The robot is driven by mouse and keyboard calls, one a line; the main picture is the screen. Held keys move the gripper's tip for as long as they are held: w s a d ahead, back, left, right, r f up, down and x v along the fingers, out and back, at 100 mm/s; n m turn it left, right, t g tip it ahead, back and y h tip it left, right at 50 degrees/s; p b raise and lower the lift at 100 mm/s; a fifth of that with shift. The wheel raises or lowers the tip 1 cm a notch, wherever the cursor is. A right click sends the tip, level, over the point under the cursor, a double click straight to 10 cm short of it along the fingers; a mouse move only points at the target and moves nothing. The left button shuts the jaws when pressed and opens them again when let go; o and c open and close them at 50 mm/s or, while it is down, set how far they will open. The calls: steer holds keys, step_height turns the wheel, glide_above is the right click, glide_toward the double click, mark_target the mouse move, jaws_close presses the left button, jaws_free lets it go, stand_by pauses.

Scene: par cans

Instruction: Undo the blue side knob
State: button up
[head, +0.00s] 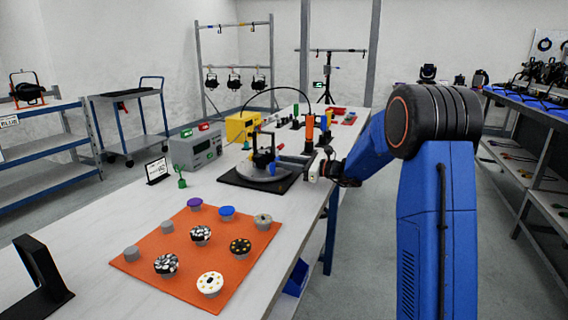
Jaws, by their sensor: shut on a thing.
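A dark par can (263,158) stands in a round grey holder on a black mat (233,179) on the workbench. My gripper (290,160) reaches in from the right, at the right side of the par can. It is shut on a small part at that side.
An orange mat (152,244) in front holds several round pieces, including a blue-topped one (227,212) and a purple-topped one (195,204). A grey instrument box (194,150) and a yellow case (242,126) stand behind. An orange-topped upright tool (309,128) stands close beyond my gripper.

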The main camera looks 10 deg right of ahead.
steer(key=shift+n, duration=1.3)
steer(key=o, duration=1.1)
steer(key=m, duration=0.6)
steer(key=v, duration=1.7)
steer(key=shift+d, duration=0.15)
steer(key=shift+s+f+n, duration=0.1)
steer(key=shift+n, duration=2.4)
